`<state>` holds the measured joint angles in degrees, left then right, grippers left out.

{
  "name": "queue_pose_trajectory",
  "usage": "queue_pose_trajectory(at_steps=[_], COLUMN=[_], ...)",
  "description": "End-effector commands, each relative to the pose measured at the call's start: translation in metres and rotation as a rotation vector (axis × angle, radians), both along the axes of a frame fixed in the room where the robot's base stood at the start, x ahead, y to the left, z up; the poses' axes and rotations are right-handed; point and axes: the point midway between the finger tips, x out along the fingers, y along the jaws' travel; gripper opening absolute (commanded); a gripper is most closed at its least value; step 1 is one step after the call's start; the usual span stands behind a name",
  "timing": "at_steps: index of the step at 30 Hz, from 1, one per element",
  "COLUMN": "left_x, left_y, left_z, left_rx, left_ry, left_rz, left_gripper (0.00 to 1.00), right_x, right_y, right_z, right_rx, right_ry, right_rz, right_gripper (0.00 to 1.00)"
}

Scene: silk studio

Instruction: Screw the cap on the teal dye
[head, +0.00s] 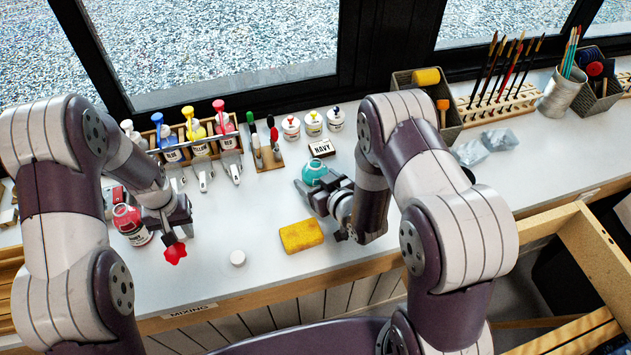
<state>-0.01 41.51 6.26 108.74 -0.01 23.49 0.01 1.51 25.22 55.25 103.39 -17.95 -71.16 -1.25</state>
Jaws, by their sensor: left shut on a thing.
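The teal dye (314,170) is a small round teal-coloured container on the white table, partly hidden by my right gripper. My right gripper (312,188) is low over the table at its near side; whether its fingers are shut on it I cannot tell. My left gripper (172,236) is at the left, pointing down, shut on a red star-shaped piece (174,254) held above the table. A small white round cap (238,258) lies on the table near the front edge, apart from both grippers.
A yellow sponge (301,235) lies before my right gripper. A rack of pump bottles (196,138), several small jars (313,124) and a NAVY sign (322,147) stand behind. The middle of the table is clear.

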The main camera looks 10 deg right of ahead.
Motion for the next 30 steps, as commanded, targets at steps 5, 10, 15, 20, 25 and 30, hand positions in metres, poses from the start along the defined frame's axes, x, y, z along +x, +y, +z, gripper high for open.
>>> queue_pose_trajectory(at_steps=[5, 10, 15, 20, 25, 30], left_x=[0.000, 0.000, 0.000, 0.000, 0.000, 0.000], left_y=[0.000, 0.000, 0.000, 0.000, 0.000, 0.000], left_z=[-0.003, -0.003, 0.000, 0.013, 0.032, 0.046], left_rx=[0.000, 0.000, 0.000, 0.000, 0.000, 0.000], left_ry=[0.000, 0.001, 0.001, 0.001, 0.000, 0.000], left_rz=[0.000, 0.000, 0.000, 0.000, 0.000, 0.000], left_gripper=[0.06, 0.06, 0.06, 0.06, 0.06, 0.06], right_x=[0.000, 0.000, 0.000, -0.015, -0.050, -0.082], right_y=[0.000, 0.000, 0.000, -0.005, -0.016, -0.026], right_z=[-0.003, -0.003, 0.000, 0.012, 0.028, 0.040], right_rx=[0.000, 0.000, 0.000, 0.000, 0.000, 0.000], right_ry=[0.000, 0.000, 0.000, 0.001, 0.003, 0.001], right_rz=[0.000, 0.000, 0.000, -0.002, -0.004, -0.004], right_gripper=[0.86, 0.95, 0.95, 0.95, 0.95, 0.95])
